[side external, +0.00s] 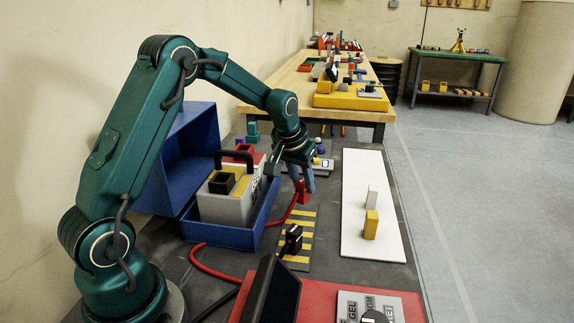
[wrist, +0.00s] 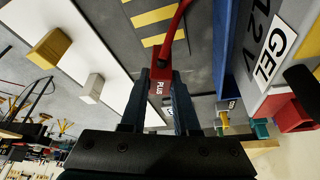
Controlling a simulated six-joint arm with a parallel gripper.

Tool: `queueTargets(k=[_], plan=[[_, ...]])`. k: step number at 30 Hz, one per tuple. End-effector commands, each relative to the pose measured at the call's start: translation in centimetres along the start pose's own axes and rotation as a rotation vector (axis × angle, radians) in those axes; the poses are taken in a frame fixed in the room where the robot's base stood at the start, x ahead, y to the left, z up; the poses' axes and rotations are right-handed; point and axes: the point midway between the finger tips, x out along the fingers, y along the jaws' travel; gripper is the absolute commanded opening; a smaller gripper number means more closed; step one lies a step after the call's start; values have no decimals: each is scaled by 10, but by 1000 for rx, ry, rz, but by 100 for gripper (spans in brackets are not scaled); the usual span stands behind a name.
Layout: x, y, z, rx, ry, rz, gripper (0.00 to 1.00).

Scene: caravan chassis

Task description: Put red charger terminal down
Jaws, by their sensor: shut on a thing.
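The red charger terminal (side external: 302,194) is marked PLUS and hangs between the fingers of my gripper (side external: 301,180). In the wrist view the red terminal (wrist: 160,90) sits between the two fingertips of my gripper (wrist: 160,98), with its red cable running up from it. It is just beyond the far end of the yellow-and-grey striped mat (side external: 297,262). I cannot tell whether it touches the surface below. The black charger terminal (side external: 292,240) stands on the mat.
The grey battery (side external: 228,205) with a black handle sits in a blue tray (side external: 225,237), left of my gripper. A white board (side external: 362,185) with a yellow block (side external: 371,225) and a grey block (side external: 372,197) lies to the right. The red cable (side external: 205,265) loops across the table.

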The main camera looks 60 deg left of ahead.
Motion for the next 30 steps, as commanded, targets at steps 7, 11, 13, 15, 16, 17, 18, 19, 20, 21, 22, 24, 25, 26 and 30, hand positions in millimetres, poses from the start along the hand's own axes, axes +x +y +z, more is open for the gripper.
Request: queueTargets(k=[7,11,13,15,16,17,18,19,20,21,22,24,25,26,30], plan=[[30,0,13,-1,-4,0,0],[33,0,14,-1,0,0,0],[32,0,14,-1,0,0,0],[32,0,14,-1,0,0,0],[32,0,14,-1,0,0,0],[33,0,14,-1,0,0,0],[34,0,14,-1,-1,0,0],[34,0,15,-1,-1,0,0],[35,0,15,-1,-1,0,0],[35,0,15,-1,-1,0,41],[35,0,15,-1,-1,0,52],[35,0,15,-1,-1,0,59],[35,0,15,-1,-1,0,59],[35,0,15,-1,-1,0,59],[35,0,15,-1,-1,0,59]])
